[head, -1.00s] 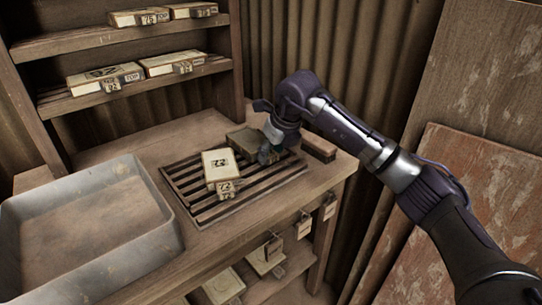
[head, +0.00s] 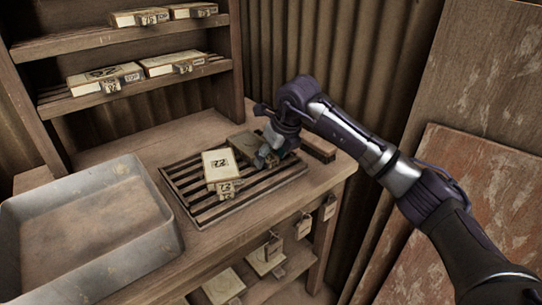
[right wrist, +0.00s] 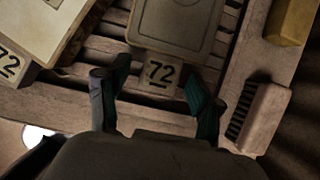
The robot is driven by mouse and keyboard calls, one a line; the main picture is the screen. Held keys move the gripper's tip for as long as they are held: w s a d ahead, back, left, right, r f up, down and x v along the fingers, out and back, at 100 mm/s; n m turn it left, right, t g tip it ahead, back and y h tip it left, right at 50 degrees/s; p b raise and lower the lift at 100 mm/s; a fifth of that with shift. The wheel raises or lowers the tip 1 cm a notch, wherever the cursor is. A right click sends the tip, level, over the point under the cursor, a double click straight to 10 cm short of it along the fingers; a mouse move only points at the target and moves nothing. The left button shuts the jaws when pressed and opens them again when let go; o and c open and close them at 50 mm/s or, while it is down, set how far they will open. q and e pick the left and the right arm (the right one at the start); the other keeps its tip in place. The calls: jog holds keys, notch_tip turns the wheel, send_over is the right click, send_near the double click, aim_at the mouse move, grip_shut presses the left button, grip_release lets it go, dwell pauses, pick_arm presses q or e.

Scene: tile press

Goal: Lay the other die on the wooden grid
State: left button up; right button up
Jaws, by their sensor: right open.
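One die (head: 217,163), pale with a block marked 72 at its front, lies on the wooden grid (head: 205,208). The other die (head: 240,141), darker in the head view, lies behind and to its right, over the far part of the grid. In the right wrist view this other die (right wrist: 178,22) rests over the slats, its 72 block (right wrist: 159,73) toward me. My right gripper (head: 266,158) is open, its fingers on either side of that block in the right wrist view (right wrist: 157,78), with gaps showing. The first die (right wrist: 45,25) is partly cut off there. My left gripper is not in view.
A grey metal tray (head: 172,222) stands left of the grid. A brush (right wrist: 262,115) and a yellowish block (right wrist: 288,20) lie right of the grid. Shelves (head: 140,90) behind hold several more dies, and tags hang below the bench front.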

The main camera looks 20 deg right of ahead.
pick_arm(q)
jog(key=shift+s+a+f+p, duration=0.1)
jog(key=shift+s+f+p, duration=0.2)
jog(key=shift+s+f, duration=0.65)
pick_arm(e)
jog(key=v, duration=1.2)
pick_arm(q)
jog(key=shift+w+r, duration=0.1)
pick_arm(e)
jog(key=shift+w, duration=0.1)
